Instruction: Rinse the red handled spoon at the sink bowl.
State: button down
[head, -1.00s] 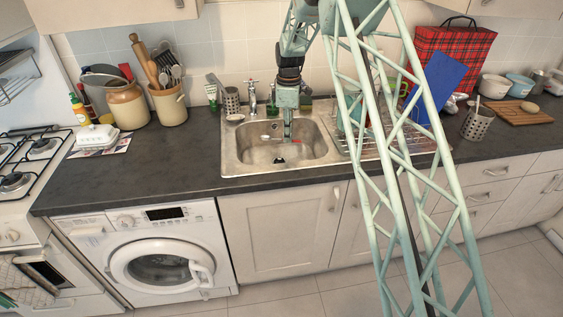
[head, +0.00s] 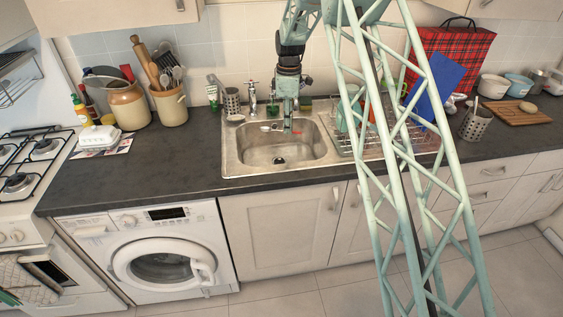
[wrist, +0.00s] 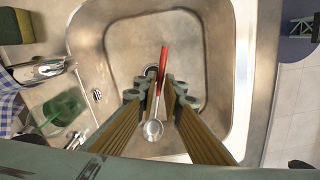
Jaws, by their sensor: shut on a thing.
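The red-handled spoon shows in the wrist view, with its red handle (wrist: 163,60) pointing up the picture and its metal bowl (wrist: 153,130) toward the bottom. In the head view its red handle (head: 299,132) shows small, to the right of the fingers. My gripper (wrist: 159,92) points down and is shut on the spoon near its middle. In the head view my gripper (head: 288,127) is over the back half of the sink bowl (head: 255,153), and the spoon is held roughly level above the bowl's floor. The drain is partly hidden by the spoon in the wrist view.
The tap (head: 252,97) stands behind the sink, left of my gripper. A metal cutlery holder (head: 232,101) stands further left. A dish rack (head: 352,148) is right of the bowl. A sponge (wrist: 28,40) lies by the sink. The counter left of the sink (head: 170,160) is clear.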

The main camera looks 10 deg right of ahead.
jog(key=shift+r, duration=0.65)
jog(key=shift+r, duration=0.1)
dwell(2.0)
jog(key=shift+r+p, duration=1.25)
jog(key=shift+r, duration=0.65)
jog(key=s+a+f+m, duration=0.1)
jog(key=s+m, duration=0.3)
jog(key=s, duration=0.1)
jog(key=s+a+f+m, duration=0.1)
jog(key=s+m, duration=0.3)
jog(key=s, duration=0.1)
jog(key=s+m, duration=0.4)
jog(key=s, duration=0.1)
jog(key=shift+a+f, duration=0.4)
jog(key=shift+s+a+f+m+p, duration=0.15)
jog(key=shift+s+m+p, duration=0.15)
jog(key=shift+s+m, duration=0.8)
